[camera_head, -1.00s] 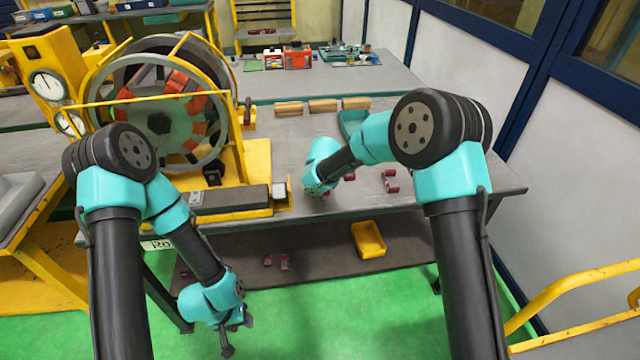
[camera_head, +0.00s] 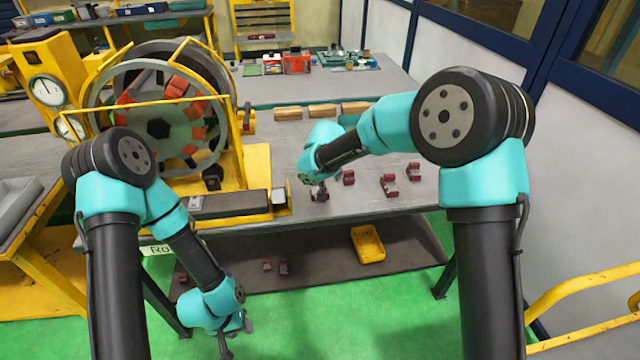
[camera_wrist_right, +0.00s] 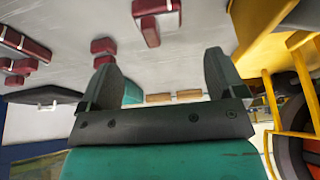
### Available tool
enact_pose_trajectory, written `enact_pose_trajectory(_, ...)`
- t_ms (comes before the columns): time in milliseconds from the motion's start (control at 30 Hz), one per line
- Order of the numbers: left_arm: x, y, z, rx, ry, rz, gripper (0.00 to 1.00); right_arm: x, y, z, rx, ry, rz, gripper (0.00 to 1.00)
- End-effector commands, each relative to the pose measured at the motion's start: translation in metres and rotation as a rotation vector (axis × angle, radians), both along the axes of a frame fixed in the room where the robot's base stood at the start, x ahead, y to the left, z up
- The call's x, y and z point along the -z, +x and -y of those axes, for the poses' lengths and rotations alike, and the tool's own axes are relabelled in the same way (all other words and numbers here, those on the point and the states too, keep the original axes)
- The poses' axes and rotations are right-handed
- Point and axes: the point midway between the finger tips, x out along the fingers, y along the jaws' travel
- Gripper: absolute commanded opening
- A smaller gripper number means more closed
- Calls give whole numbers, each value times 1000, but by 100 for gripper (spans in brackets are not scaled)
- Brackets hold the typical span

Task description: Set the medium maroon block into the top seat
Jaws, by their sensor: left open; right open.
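Several maroon blocks of different sizes lie on the grey bench; one block (camera_head: 348,178) is just right of my right gripper, and a pair (camera_head: 388,185) lies further right. I cannot tell surely which is the medium one. My right gripper (camera_head: 317,192) points down low over the bench beside a block mostly hidden by it. In the right wrist view, the open, empty fingers (camera_wrist_right: 163,82) face a large maroon block (camera_wrist_right: 156,20), apart from it. The stator ring (camera_head: 107,140) stands at left with orange-red pieces inside; its top seat is not clear. My left gripper (camera_head: 236,338) hangs open and empty below the bench front.
A yellow frame with a rail (camera_head: 250,165) surrounds the stator. A dark block-like ledge (camera_head: 228,203) sits at its front. Wooden blocks (camera_head: 322,110) line the bench's back. A yellow tray (camera_head: 368,245) and small maroon pieces (camera_head: 284,267) lie on the lower shelf.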

Motion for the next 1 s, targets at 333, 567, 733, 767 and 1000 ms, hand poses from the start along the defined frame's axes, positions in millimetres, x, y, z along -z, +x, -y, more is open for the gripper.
enact_pose_trajectory(333, 0, 0, 0, 0, 0, 0, 43, -36, -15, 3, -1, -1, -1, 89)
enact_pose_trajectory(567, 0, 0, 0, 0, 0, 0, 43, -36, -16, 3, -1, -1, -2, 89)
enact_pose_trajectory(733, 0, 0, 0, 0, 0, 0, 43, -36, -15, 3, 0, 0, -1, 89)
enact_pose_trajectory(767, 0, 0, 0, 0, 0, 0, 43, -36, -15, 3, 0, 0, -1, 89)
enact_pose_trajectory(1000, 0, 0, 0, 0, 0, 0, 43, -36, -16, 3, 1, 1, -2, 89)
